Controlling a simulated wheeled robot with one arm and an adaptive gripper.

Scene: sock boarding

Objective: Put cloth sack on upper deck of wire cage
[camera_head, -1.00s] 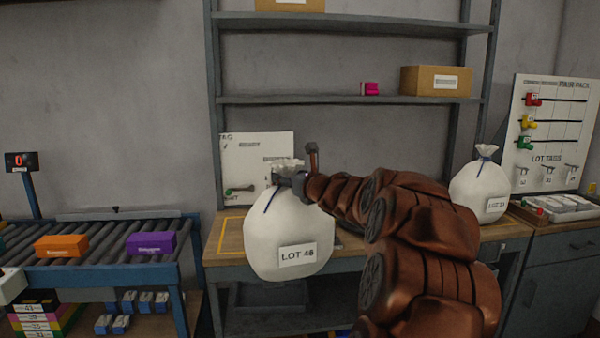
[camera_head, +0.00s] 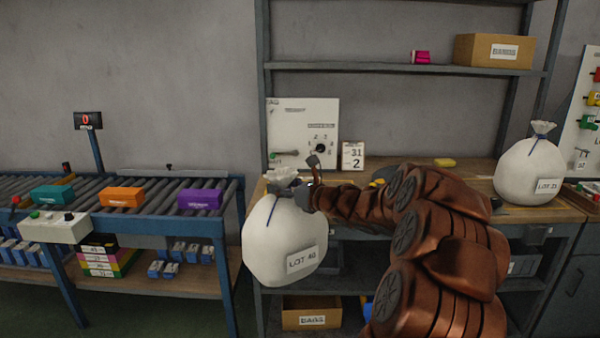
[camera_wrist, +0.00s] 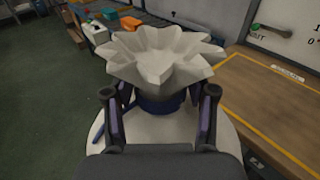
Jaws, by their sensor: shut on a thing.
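A white cloth sack (camera_head: 285,243) labelled LOT 40 or 48 hangs from my gripper (camera_head: 303,190) in the head view, in front of the workbench's left end. My gripper is shut on its tied neck. In the wrist view, the two fingers (camera_wrist: 160,112) stand on either side of the blue-tied neck, and the ruffled top of the sack (camera_wrist: 160,60) spreads above them. A second white sack (camera_head: 528,172), labelled LOT 21 or similar, stands upright on the bench at the right. I see no wire cage in either view.
A roller conveyor (camera_head: 150,215) with orange (camera_head: 122,197), purple (camera_head: 200,199) and teal (camera_head: 53,194) boxes stands at the left. The workbench (camera_head: 470,181) has a shelf above it with a cardboard box (camera_head: 493,50). Open floor (camera_wrist: 40,110) shows at the left in the wrist view.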

